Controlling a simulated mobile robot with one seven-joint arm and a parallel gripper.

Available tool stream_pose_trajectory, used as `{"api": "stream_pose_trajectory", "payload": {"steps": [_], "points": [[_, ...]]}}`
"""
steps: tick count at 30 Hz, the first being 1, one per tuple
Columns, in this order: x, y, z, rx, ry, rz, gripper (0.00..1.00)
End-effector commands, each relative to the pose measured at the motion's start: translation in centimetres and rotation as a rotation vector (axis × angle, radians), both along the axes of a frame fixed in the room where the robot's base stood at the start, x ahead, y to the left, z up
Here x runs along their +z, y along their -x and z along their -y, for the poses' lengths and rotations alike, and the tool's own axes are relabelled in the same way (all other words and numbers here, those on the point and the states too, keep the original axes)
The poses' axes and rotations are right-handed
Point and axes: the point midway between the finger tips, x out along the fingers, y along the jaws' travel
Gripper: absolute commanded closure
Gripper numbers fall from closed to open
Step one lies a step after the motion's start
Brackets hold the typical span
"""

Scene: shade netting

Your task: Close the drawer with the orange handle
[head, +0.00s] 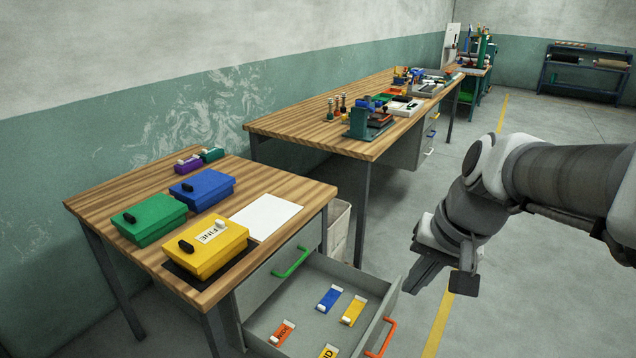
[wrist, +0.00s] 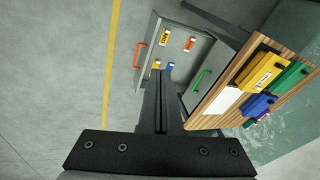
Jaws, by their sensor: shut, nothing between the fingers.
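The grey drawer (head: 272,326) is pulled out under the near wooden table in the head view. Its orange handle (head: 381,338) is on the outer face of its front panel. In the wrist view the open drawer (wrist: 188,29) and the orange handle (wrist: 138,56) show beyond the fingers. Several small coloured tags lie inside, among them a blue one (head: 329,298). My gripper (head: 420,286) is shut and empty, pointing down near the right end of the drawer front. In the wrist view its fingers (wrist: 162,80) are together. I cannot tell if it touches the panel.
A green handle (head: 292,262) shows at the cabinet under the table. Green (head: 149,219), blue (head: 202,189) and yellow (head: 214,247) boxes and white paper (head: 266,216) are on the near table (head: 110,197). The floor (head: 540,290) right of the drawer is clear.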

Motion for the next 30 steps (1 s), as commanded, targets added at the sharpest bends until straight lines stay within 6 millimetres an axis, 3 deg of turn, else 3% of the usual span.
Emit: {"api": "stream_pose_trajectory", "payload": {"steps": [1,3,17,30], "points": [[-2.2,-0.6,0.5,-0.04,-0.041,-0.048,1.0],[-4.3,-1.1,0.7,-0.086,-0.104,-0.113,1.0],[-18.1,-4.2,2.7,-0.413,-0.567,-0.468,1.0],[-31.3,-6.4,6.0,-0.744,-1.098,-0.679,1.0]]}}
